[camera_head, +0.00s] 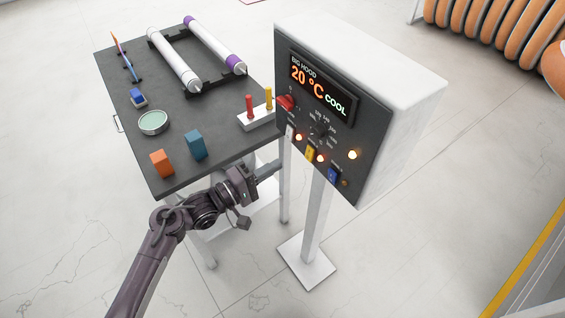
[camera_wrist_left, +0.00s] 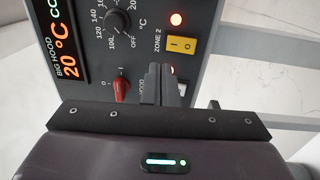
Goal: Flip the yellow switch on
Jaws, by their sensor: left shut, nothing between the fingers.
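The yellow switch (camera_head: 311,153) is a rocker on the dark front panel of the control box, between a white switch (camera_head: 290,131) and a blue switch (camera_head: 334,174). In the left wrist view the yellow switch (camera_wrist_left: 182,45) shows its markings beside the "ZONE 2" label. My left gripper (camera_head: 277,165) is shut and empty, left of and a little below the yellow switch in the head view. In the wrist view its closed fingertips (camera_wrist_left: 162,70) appear just below the yellow switch and cover part of the panel. I cannot tell whether they touch it. My right gripper is not in view.
The control box has a lit display (camera_head: 322,87), a red knob (camera_head: 286,102), a black dial (camera_head: 320,129) and glowing lamps. It stands on a white post (camera_head: 317,220). The dark table (camera_head: 170,130) beside it holds rollers, blocks, a round dish and a red-and-yellow lever unit.

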